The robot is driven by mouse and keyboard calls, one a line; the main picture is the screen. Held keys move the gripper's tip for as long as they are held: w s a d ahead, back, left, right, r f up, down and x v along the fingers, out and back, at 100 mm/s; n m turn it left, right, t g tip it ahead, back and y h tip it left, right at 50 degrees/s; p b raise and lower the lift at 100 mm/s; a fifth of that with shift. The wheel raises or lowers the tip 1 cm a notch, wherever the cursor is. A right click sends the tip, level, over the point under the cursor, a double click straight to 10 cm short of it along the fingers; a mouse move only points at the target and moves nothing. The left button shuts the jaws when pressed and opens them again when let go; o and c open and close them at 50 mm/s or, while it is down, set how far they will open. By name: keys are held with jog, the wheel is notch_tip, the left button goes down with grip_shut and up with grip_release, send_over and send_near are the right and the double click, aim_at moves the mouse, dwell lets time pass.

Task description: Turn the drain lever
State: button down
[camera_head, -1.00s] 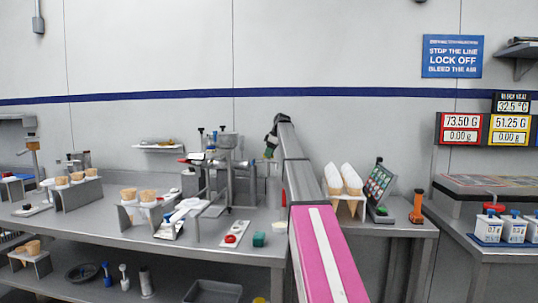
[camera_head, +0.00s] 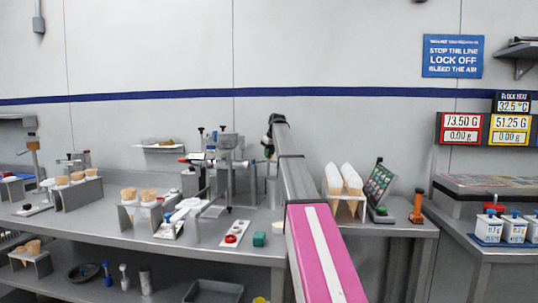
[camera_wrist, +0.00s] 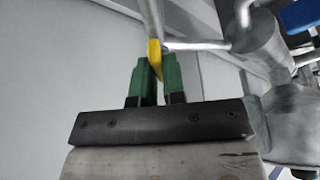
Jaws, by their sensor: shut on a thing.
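The drain lever shows in the wrist view as a yellow grip (camera_wrist: 154,48) on a thin metal rod that runs up out of the picture. My gripper (camera_wrist: 154,75) has its two green fingers shut on this yellow grip, one on each side. The grip's lower end shows between the fingers. In the head view my gripper (camera_head: 268,150) is small at the far end of my arm, just right of the metal machine (camera_head: 228,160). The lever itself is too small or hidden there.
In the wrist view, metal pipes and a rounded metal body (camera_wrist: 262,45) lie close to the right of the fingers. A plain pale surface is on the left.

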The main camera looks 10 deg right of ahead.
jog(key=m+h, duration=0.1)
jog(key=m, duration=0.3)
jog(key=shift+h, duration=0.4)
jog(key=shift+a+m+h, duration=0.1)
jog(key=shift+m+h, duration=0.5)
jog(key=shift+m, duration=1.2)
jog(key=c, duration=1.2)
grip_release()
jog(key=v, duration=1)
jog(key=shift+s+r, duration=0.2)
jog(key=shift+r, duration=0.15)
jog(key=shift+a, duration=0.1)
